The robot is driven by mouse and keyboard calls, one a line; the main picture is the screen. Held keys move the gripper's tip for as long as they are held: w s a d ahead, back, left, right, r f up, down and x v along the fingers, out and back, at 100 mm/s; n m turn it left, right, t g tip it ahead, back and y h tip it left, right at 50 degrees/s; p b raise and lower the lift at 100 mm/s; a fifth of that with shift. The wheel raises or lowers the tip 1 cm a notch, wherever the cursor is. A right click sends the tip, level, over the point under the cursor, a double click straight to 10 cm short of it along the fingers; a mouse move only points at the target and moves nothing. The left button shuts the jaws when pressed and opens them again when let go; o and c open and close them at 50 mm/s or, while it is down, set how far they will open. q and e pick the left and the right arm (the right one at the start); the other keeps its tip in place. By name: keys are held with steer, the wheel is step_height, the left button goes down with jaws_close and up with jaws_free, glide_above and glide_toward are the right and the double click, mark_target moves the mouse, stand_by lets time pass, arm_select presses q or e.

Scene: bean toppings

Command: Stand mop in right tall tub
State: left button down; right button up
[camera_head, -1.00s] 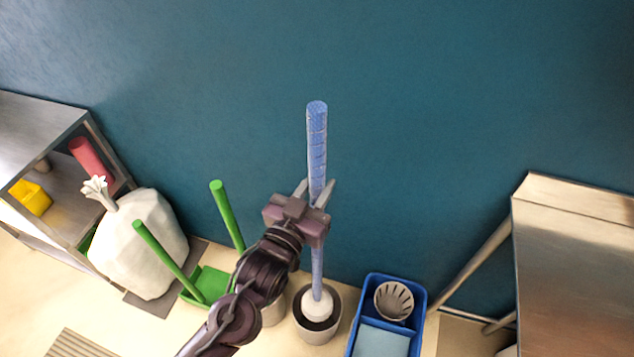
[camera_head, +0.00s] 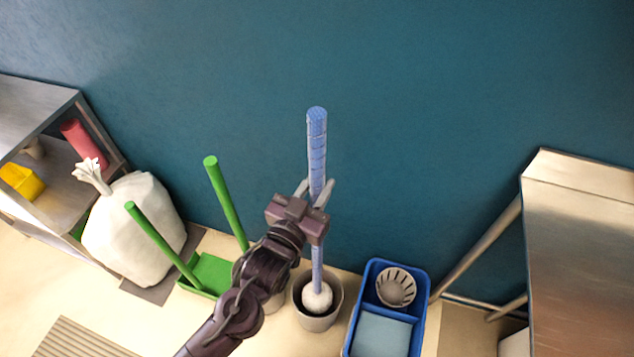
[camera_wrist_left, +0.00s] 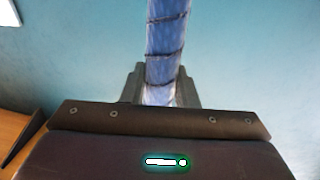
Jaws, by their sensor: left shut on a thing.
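The mop has a blue handle (camera_head: 317,145) and a round white head (camera_head: 317,298). It stands nearly upright, and its head shows within the mouth of the right tall tub (camera_head: 318,324), a grey round tub by the wall. I cannot tell whether the head rests on the tub's bottom. My left gripper (camera_head: 315,190) is shut around the handle, about midway up. In the left wrist view the handle (camera_wrist_left: 164,45) runs up between the fingers. The left tall tub (camera_head: 276,303) is mostly hidden behind my left arm. My right gripper is not in view.
A blue mop bucket (camera_head: 423,305) with a grey wringer basket (camera_head: 396,286) stands right of the tub. A green dustpan (camera_head: 212,272) and green handles stand left, near a white bag (camera_head: 135,235). A steel shelf (camera_head: 35,105) and a steel table (camera_head: 580,250) flank the space.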

arm_select(q)
step_height(320, 180, down, 6)
steer(key=b, duration=0.3)
steer(key=shift+b, duration=0.3)
steer(key=shift+f, duration=0.1)
steer(key=c, duration=1.1)
jaws_free()
steer(key=shift+o, duration=0.2)
steer(key=b+v, duration=0.1)
steer(key=v, duration=0.6)
steer(key=shift+s+a, duration=0.15)
steer(key=shift+s, duration=0.25)
